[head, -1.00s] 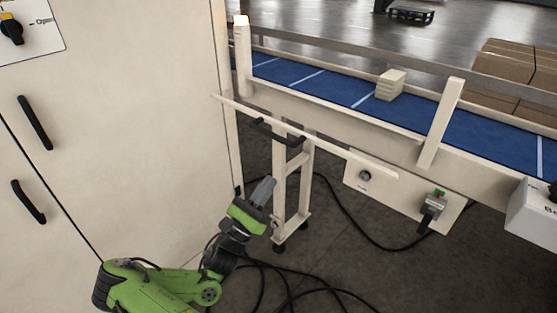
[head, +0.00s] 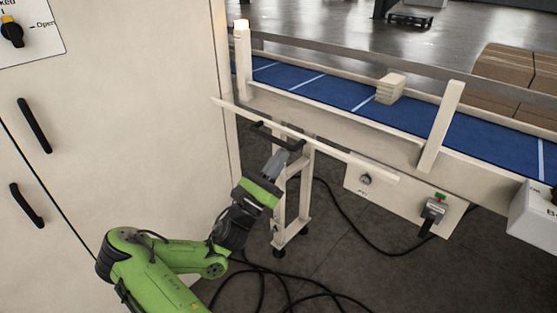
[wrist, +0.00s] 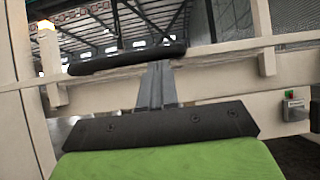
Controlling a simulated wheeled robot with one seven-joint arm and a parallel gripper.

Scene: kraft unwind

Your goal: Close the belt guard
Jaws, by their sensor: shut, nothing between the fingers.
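The belt guard (head: 345,155) shows as a long, thin cream panel seen nearly edge-on, sticking out at the front of the conveyor, below the belt. Its black bar handle (head: 272,137) is on the near side, towards the guard's left end. The handle (wrist: 125,58) also crosses the upper part of the wrist view. My gripper (head: 282,155) is shut and empty, pointing up, with its fingertips just below the handle's right part. In the wrist view my gripper (wrist: 158,68) has its tips close under the handle; I cannot tell whether they touch.
The blue conveyor belt (head: 320,85) carries a small cream stack (head: 391,88). A cream post (head: 440,125) stands at the belt's near side. A tall cream cabinet (head: 130,120) closes off the left. A leg frame (head: 305,190) stands behind my gripper, and black cables (head: 290,285) lie on the floor.

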